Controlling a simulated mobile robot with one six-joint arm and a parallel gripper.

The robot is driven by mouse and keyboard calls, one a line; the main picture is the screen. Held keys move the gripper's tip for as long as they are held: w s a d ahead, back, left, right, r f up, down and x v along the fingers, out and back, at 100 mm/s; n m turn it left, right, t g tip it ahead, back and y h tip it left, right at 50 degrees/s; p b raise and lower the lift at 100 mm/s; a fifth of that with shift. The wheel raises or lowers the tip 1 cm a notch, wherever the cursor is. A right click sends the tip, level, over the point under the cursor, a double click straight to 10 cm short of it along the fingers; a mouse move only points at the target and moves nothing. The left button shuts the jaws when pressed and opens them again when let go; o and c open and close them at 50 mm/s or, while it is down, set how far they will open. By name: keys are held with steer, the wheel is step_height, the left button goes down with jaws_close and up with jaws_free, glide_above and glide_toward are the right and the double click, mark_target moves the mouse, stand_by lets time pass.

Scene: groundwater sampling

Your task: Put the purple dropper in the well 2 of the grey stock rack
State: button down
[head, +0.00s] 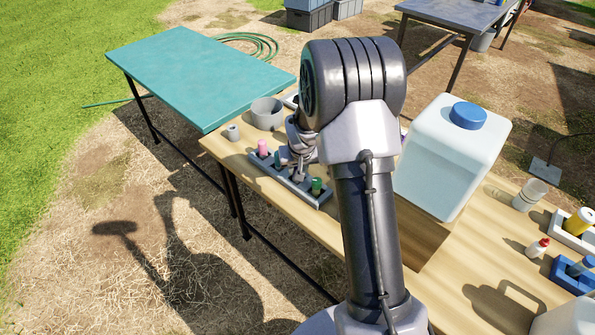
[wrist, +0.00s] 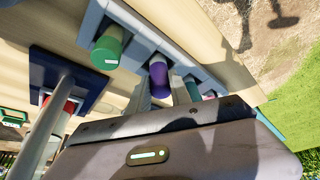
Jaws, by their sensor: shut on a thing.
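The grey stock rack (head: 287,183) lies along the near-left edge of the wooden table and also shows in the wrist view (wrist: 146,42). It holds a pink dropper (head: 263,147), a dark green one (head: 282,156) and a brighter green one (head: 317,186). In the wrist view the purple dropper (wrist: 159,78) is at the rack, between the bright green one (wrist: 108,48) and the others. My gripper (head: 299,174) is low over the rack, shut on the purple dropper, and hides it in the head view. Whether the dropper is fully seated cannot be told.
A large blue-capped container (head: 450,160) stands right of my arm. A white bottle with a red cap (head: 538,248) and a blue rack (head: 575,275) are at right.

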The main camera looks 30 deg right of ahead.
steer(key=c, duration=1.6)
jaws_free()
steer(key=shift+f, duration=0.1)
steer(key=o, duration=0.4)
steer(key=a+p+v, duration=0.2)
steer(key=v, duration=0.9)
steer(key=a+f+p+v, duration=0.1)
steer(key=a+p+v, duration=0.15)
steer(key=v, duration=0.85)
steer(key=s+a+r+y, duration=0.1)
steer(key=s+a+r, duration=0.2)
steer(key=s, duration=0.4)
steer(key=s+a+r+t+y, duration=0.1)
steer(key=s+a+r, duration=0.3)
steer(key=s, duration=0.4)
steer(key=s+a+r+y, duration=0.1)
steer(key=s+a+r, duration=0.2)
steer(key=s+a, duration=0.3)
steer(key=shift+s+r+m+t, duration=0.15)
steer(key=shift+s+m+t, duration=0.2)
steer(key=shift+s, duration=0.45)
